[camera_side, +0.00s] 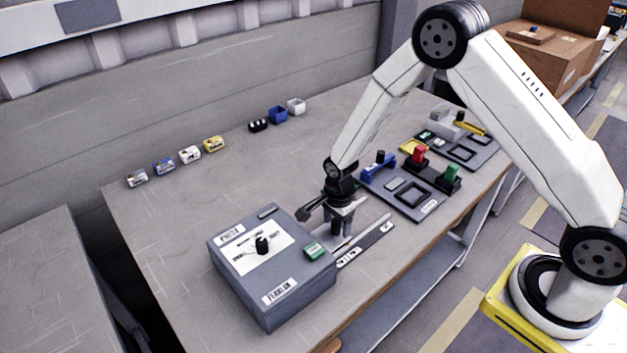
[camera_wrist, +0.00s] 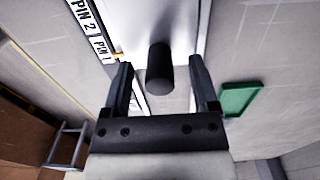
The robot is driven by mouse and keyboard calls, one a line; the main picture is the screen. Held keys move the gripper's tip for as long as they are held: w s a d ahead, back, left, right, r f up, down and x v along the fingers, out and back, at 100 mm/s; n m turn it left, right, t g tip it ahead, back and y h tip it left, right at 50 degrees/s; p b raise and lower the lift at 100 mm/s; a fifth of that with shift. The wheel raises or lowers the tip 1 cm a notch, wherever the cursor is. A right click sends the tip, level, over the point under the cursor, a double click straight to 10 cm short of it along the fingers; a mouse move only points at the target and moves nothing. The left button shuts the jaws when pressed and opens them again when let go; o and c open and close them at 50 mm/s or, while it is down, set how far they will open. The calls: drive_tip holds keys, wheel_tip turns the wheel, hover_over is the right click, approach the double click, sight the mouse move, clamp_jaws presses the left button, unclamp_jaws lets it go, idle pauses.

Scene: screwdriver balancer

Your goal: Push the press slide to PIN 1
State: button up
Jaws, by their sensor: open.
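The press slide's dark upright handle (camera_wrist: 160,68) stands between the two fingers of my gripper (camera_wrist: 161,75) in the wrist view. Both fingers are apart, with visible gaps on each side of the handle. In the wrist view a label strip reads PIN 2 (camera_wrist: 83,15) and PIN 1 (camera_wrist: 102,48), and a small yellow mark sits beside the PIN 1 label. In the side view my gripper (camera_side: 338,222) is low over the slide's rail (camera_side: 372,236), just right of the grey box, and covers most of the handle.
A dark fixture plate (camera_side: 408,203) with red and green parts lies to the right. Small blocks (camera_side: 190,154) line the back.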

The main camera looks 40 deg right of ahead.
drive_tip(key=shift+r, duration=3.4)
